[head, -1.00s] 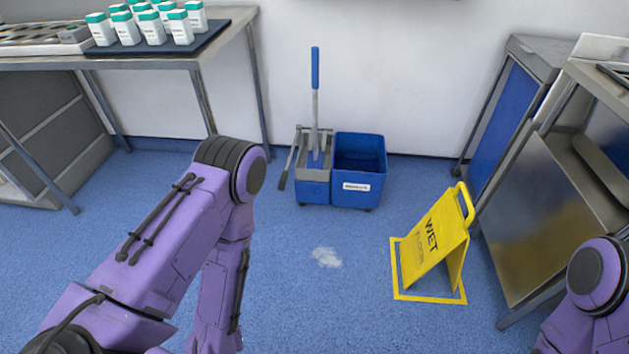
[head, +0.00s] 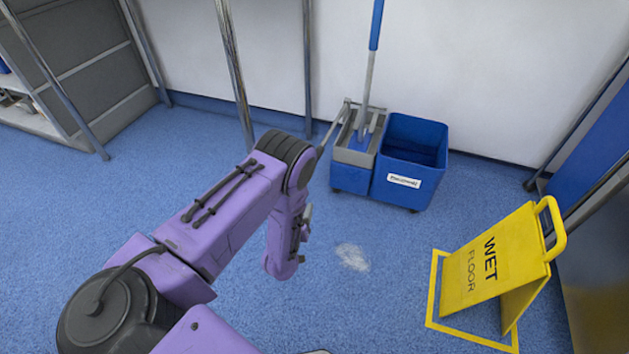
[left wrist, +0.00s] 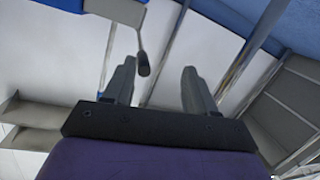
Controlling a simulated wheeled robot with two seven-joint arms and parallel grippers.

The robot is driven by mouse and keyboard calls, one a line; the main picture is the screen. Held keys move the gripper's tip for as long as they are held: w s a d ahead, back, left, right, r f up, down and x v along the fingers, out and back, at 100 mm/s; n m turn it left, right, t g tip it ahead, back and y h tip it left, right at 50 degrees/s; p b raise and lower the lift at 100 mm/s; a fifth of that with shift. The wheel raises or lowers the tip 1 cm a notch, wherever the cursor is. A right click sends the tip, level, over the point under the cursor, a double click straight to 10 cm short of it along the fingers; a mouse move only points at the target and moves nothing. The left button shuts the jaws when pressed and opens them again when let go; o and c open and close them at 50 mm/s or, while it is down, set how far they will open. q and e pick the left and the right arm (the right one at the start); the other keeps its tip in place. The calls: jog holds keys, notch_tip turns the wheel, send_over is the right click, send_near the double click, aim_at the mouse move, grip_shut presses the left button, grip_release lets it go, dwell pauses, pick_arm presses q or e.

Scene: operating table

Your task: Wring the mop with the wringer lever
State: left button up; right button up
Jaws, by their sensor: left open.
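The mop (head: 368,80) stands nearly upright in the grey wringer (head: 354,153), its blue grip cut off by the top edge. The wringer sits on the left part of the blue bucket (head: 400,190). The wringer lever (head: 331,127) slopes down on the wringer's left side; its lower end is close to my arm's outline. In the left wrist view, the lever's dark handle (left wrist: 143,66) shows beyond the fingertips, nearer the left finger. My left gripper (left wrist: 158,78) is open and empty there; my arm mostly hides it in the head view. My right gripper is out of view.
A yellow wet floor sign (head: 496,262) stands at the right on the blue floor. A pale spill (head: 352,257) lies in front of the bucket. Metal table legs (head: 235,75) stand behind my left arm, and a steel cabinet is at the right edge.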

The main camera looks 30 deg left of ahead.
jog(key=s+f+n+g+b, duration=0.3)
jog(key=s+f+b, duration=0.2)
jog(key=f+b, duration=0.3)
pick_arm(q)
jog(key=w+a+r+t, duration=0.1)
jog(key=w+a+t, duration=0.1)
jog(key=w, duration=0.3)
jog(key=w+a+r+t+y, duration=0.1)
jog(key=w+r+t, duration=0.1)
jog(key=w, duration=0.4)
jog(key=w+a+r+n+t+y+b, duration=0.1)
jog(key=w+a+t, duration=0.1)
jog(key=w, duration=0.4)
jog(key=shift+a+r, duration=0.2)
jog(key=shift+a, duration=0.15)
jog(key=shift+w+a+r, duration=0.1)
jog(key=shift+w+r, duration=0.25)
jog(key=shift+w, duration=0.1)
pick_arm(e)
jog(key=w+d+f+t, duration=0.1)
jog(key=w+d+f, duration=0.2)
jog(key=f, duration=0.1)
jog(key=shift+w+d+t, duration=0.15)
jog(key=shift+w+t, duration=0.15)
